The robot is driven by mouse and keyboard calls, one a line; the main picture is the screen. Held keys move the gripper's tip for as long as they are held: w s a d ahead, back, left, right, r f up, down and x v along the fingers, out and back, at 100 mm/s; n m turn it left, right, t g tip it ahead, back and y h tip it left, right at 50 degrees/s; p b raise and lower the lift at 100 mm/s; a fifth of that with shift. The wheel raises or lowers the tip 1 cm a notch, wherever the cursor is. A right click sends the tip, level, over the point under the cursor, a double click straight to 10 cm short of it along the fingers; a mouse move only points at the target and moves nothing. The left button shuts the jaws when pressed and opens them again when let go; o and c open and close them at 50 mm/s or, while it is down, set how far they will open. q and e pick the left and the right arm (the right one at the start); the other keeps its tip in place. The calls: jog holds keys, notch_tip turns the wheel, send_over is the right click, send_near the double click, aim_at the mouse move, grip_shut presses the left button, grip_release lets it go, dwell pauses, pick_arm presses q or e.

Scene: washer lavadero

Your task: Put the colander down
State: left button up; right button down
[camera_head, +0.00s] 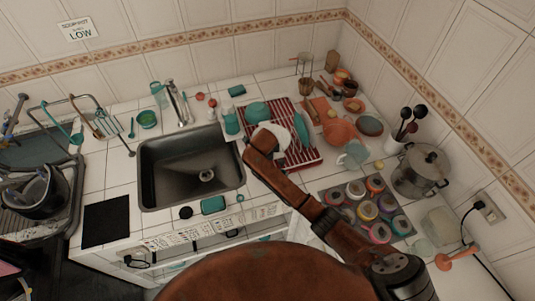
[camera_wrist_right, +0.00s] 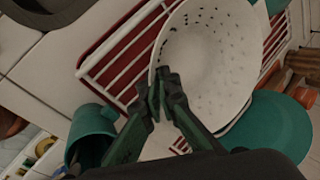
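The white colander (camera_wrist_right: 212,60), with dark holes, fills the upper middle of the right wrist view. My right gripper (camera_wrist_right: 163,82) is at its near rim, with the fingertips close together and apparently pinching the rim. In the head view the colander (camera_head: 283,137) shows as a white patch partly hidden by my right arm. It is over the white wire dish rack (camera_head: 303,157) on a red mat; I cannot tell whether it touches the rack. My left gripper is not in view.
A teal cup (camera_wrist_right: 92,130) and a teal plate (camera_wrist_right: 272,125) are close to the gripper. The sink (camera_head: 185,170) is left of the rack. Orange bowls (camera_head: 341,130), a glass jug (camera_head: 353,154), a tray of jars (camera_head: 368,207) and a steel pot (camera_head: 420,170) crowd the right.

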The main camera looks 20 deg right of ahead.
jog(key=shift+f, duration=0.55)
jog(key=c, duration=2.2)
grip_release()
jog(key=shift+f, duration=0.1)
jog(key=shift+o, duration=0.2)
jog(key=v, duration=1.2)
jog(key=shift+b, duration=0.3)
jog(key=shift+d+r, duration=0.15)
jog(key=shift+r, duration=0.05)
